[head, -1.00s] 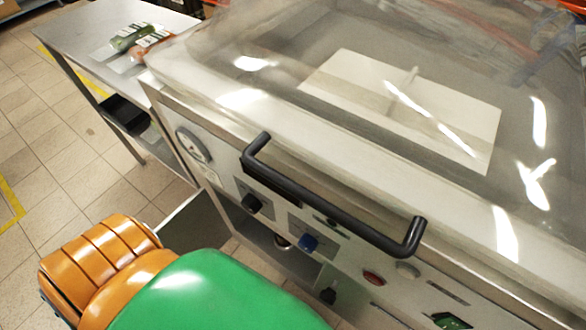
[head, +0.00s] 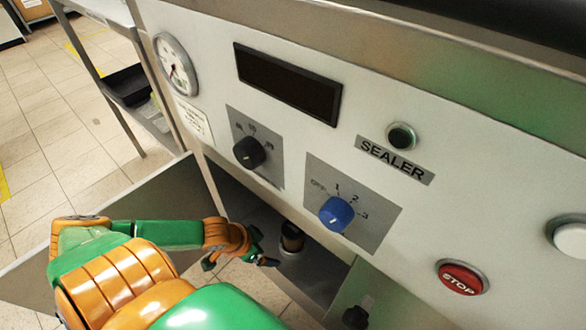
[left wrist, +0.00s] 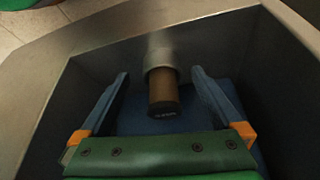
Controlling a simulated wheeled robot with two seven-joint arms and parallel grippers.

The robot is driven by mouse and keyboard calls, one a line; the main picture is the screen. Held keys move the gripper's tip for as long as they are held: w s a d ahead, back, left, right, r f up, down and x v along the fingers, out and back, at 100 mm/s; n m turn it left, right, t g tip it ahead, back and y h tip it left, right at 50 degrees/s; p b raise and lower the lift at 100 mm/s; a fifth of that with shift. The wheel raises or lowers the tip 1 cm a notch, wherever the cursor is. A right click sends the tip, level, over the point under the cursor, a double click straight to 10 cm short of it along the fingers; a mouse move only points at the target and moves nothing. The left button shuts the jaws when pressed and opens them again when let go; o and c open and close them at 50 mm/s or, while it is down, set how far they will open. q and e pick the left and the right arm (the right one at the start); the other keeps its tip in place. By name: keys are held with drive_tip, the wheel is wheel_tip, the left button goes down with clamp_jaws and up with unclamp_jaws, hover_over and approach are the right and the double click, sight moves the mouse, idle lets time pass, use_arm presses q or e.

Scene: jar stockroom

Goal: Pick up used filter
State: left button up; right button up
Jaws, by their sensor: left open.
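The used filter (head: 291,237) is a short dark brown cylinder in the open lower compartment of the sealer, under the control panel. It sits in a grey metal collar. In the left wrist view the filter (left wrist: 163,92) shows with its end towards the camera. My left gripper (head: 240,262) reaches into the compartment from the left and is just left of the filter in the head view. In the left wrist view its blue fingers (left wrist: 161,76) are spread, with the filter between them in the picture and no visible contact. My right gripper is out of view.
The sealer's front panel carries a black knob (head: 249,152), a blue knob (head: 336,213) and a red stop button (head: 461,278) above and right of the compartment. An open metal door (head: 120,215) is at the left. Tiled floor (head: 60,110) lies beyond.

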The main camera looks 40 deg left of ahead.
sight(289, 231)
use_arm(q)
drive_tip(key=w, duration=0.2)
drive_tip(key=w+d+b, duration=0.1)
drive_tip(key=w, duration=0.2)
drive_tip(key=w+d+b, duration=0.1)
drive_tip(key=w, duration=0.2)
drive_tip(key=shift+d+f, duration=0.1)
drive_tip(key=b+x, duration=0.3)
drive_tip(key=x, duration=0.2)
drive_tip(key=shift+w+d, duration=0.1)
drive_tip(key=shift+w, duration=0.3)
drive_tip(key=shift+c, duration=0.2)
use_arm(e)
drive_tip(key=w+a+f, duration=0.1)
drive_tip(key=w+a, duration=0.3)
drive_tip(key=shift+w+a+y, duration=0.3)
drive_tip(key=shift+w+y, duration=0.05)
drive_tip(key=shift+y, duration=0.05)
use_arm(q)
drive_tip(key=c, duration=1.3)
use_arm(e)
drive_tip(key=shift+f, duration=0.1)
